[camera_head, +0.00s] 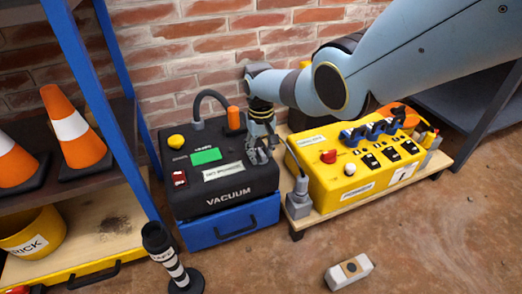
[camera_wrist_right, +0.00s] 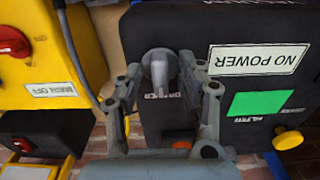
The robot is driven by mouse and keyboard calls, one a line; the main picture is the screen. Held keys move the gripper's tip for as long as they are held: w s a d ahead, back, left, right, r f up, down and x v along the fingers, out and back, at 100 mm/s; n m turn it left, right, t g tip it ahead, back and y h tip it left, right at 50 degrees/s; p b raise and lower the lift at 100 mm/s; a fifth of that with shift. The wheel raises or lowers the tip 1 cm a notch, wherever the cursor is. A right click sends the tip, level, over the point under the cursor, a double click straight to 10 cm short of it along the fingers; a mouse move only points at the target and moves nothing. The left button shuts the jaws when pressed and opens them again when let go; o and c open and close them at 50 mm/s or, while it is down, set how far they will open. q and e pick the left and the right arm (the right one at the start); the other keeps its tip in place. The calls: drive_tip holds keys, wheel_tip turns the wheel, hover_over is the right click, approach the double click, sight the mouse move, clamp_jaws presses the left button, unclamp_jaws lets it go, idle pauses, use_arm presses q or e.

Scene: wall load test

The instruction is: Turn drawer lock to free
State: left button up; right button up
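A grey turn knob (camera_wrist_right: 158,65) sits on top of the black vacuum box (camera_head: 218,165), with its bar upright in the wrist view. A small white label below it is partly hidden and too small to read fully. My right gripper (camera_head: 262,156) reaches down over the box's right side. In the wrist view its fingers (camera_wrist_right: 159,82) are apart, one on each side of the knob; I cannot tell whether they touch it. The blue drawer (camera_head: 228,222) under the box looks shut, with a black handle. My left gripper is not in view.
A yellow control box (camera_head: 345,175) stands right of the vacuum box on a low wooden platform (camera_head: 330,220). A blue-framed shelf (camera_head: 92,80) with orange cones is at left. A striped post (camera_head: 170,258) and a pale block (camera_head: 348,271) stand on the floor in front.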

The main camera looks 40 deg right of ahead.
sight(261, 151)
wheel_tip(261, 151, up, 12)
idle(0.6)
drive_tip(key=shift+f, duration=0.1)
